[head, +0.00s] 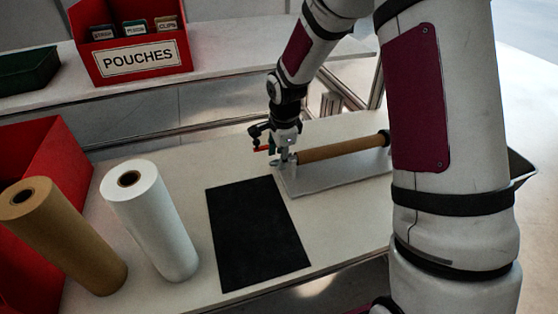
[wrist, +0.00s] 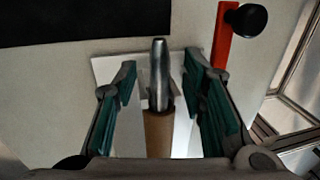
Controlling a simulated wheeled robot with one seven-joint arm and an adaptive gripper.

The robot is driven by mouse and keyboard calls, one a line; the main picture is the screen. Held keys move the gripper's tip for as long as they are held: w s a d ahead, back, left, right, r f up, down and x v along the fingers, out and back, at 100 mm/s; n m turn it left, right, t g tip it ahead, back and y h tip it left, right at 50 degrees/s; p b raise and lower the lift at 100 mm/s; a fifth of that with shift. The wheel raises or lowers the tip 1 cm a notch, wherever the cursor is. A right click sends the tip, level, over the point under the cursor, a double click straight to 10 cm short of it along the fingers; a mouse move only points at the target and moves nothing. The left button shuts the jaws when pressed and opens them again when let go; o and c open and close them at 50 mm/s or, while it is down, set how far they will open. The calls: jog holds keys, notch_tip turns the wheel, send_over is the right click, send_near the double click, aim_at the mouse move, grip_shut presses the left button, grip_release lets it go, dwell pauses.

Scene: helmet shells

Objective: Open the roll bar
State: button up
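The roll stand (head: 340,176) is a pale base on the table, with a brown roll (head: 340,148) lying along it. In the wrist view the bar's metal end (wrist: 159,62) sticks out of the brown roll (wrist: 158,132). A red lever (wrist: 223,40) with a black knob (wrist: 247,19) stands upright at the upper right there. My gripper (head: 281,152) is at the stand's left end. In the wrist view my gripper (wrist: 163,75) is open, its teal pads either side of the bar end with gaps showing. The lever is outside the fingers. The head view shows its red part (head: 262,148) small beside my gripper.
A black mat (head: 257,235) lies left of the stand. A white roll (head: 150,220) and a brown roll (head: 62,235) stand further left by a red bin (head: 50,145). A red POUCHES box (head: 130,45) and a green tray (head: 28,70) are on the back shelf.

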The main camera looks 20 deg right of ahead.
jog(key=shift+w+f, duration=0.1)
jog(key=shift+f, duration=0.5)
grip_shut()
jog(key=shift+r, duration=0.1)
